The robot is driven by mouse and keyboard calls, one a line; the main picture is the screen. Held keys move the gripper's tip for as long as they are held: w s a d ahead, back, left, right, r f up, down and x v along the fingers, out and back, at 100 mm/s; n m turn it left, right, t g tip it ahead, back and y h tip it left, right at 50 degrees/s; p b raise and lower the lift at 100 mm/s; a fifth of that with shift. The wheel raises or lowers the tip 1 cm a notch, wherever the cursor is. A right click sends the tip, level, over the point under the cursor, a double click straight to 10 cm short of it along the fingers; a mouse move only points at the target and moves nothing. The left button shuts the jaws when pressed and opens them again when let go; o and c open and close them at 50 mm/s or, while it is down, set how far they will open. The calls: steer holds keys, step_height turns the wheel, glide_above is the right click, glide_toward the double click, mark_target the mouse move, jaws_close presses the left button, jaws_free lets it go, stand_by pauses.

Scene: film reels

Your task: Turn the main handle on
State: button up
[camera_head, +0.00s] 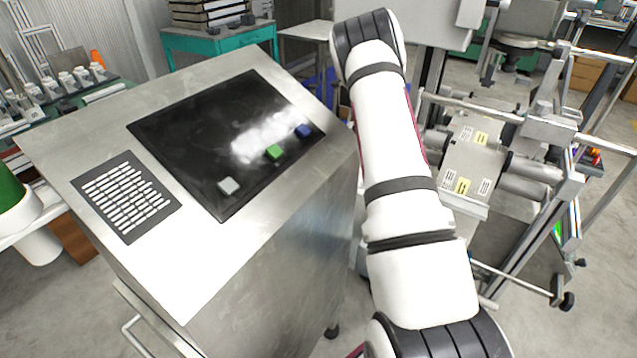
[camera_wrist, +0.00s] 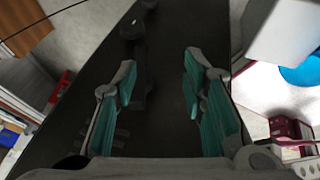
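My gripper (camera_wrist: 160,78) shows in the wrist view with its two teal-padded fingers well apart. Nothing is clearly held between them. Beyond and between the fingers is a dark panel (camera_wrist: 168,120) with small dark knob-like parts (camera_wrist: 132,28) near its upper left. A dark raised part (camera_wrist: 140,92) lies beside the left finger; I cannot tell whether it is the main handle or whether the finger touches it. In the head view my arm reaches up and away, and my gripper is hidden.
A metal console (camera_head: 80,140) stands at left with a black panel (camera_head: 200,120) bearing white (camera_head: 229,186), green (camera_head: 274,152) and blue (camera_head: 303,131) buttons. A metal frame machine (camera_head: 470,165) stands at right. A teal cabinet (camera_head: 225,42) is behind. Grey floor shows at lower right.

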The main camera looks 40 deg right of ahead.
steer(key=shift+w+a+f+b, duration=0.1)
steer(key=shift+w+a+f, duration=0.3)
steer(key=shift+a, duration=0.75)
steer(key=shift+w+a+f+b, duration=0.15)
steer(key=shift+a+f, duration=0.35)
steer(key=shift+a, duration=0.65)
steer(key=shift+w+a+f+b, duration=0.1)
steer(key=shift+w+a+f, duration=0.3)
steer(key=shift+a, duration=0.75)
steer(key=shift+s, duration=0.1)
steer(key=shift+c, duration=0.5)
jaws_close()
